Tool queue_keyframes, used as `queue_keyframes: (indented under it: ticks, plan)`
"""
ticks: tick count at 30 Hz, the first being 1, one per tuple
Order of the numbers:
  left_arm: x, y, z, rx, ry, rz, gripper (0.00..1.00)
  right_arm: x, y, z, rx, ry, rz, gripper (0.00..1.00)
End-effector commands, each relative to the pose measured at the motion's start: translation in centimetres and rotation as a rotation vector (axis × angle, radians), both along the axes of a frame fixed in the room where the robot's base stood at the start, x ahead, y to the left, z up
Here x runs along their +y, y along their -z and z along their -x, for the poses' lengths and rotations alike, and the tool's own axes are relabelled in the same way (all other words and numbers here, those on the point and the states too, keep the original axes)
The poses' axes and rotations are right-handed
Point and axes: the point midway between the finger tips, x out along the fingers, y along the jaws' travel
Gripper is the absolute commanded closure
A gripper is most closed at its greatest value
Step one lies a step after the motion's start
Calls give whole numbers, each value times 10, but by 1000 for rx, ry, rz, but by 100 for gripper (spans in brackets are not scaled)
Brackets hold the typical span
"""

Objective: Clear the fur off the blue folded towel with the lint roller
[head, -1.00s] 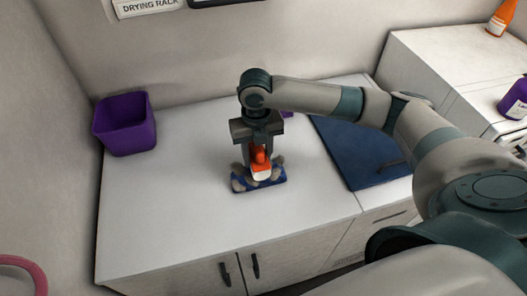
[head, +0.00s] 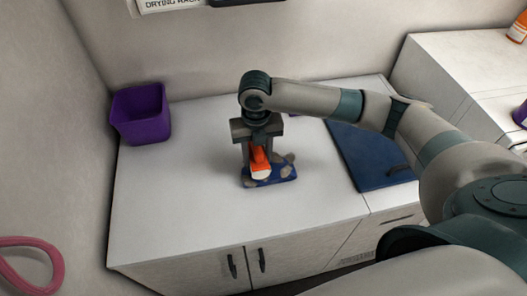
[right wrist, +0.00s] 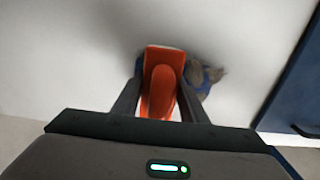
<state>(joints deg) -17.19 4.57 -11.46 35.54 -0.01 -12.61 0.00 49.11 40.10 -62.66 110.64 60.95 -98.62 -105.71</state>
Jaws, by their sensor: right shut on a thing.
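The blue folded towel (head: 284,174) lies on the white counter, with grey-brown fur tufts (head: 280,160) on it. My right gripper (head: 258,158) is shut on the orange handle of the lint roller (head: 261,171). The roller's white end is low at the left part of the towel; I cannot tell whether it touches. In the right wrist view, the orange lint roller (right wrist: 162,88) sits between the fingers and hides much of the towel (right wrist: 205,82). Fur (right wrist: 197,75) shows at its right. My left gripper is not in view.
A purple bin (head: 141,114) stands at the counter's back left. A dark blue mat (head: 368,155) lies to the right of the towel. The white counter (head: 180,200) is clear left of the towel. A pink loop (head: 50,250) is at the lower left.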

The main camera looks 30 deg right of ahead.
Motion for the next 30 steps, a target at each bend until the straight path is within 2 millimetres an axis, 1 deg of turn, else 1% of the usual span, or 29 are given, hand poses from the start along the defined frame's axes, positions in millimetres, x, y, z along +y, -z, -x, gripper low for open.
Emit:
queue_keyframes:
  ticks: [3, 14, 30]
  plan:
    - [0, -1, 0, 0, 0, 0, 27, 3, 2, 0, 2, 0, 0, 79]
    - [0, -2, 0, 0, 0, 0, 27, 5, 2, 0, 4, -1, -1, 79]
    - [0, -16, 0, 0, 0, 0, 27, 36, 0, -7, 3, -1, -1, 79]
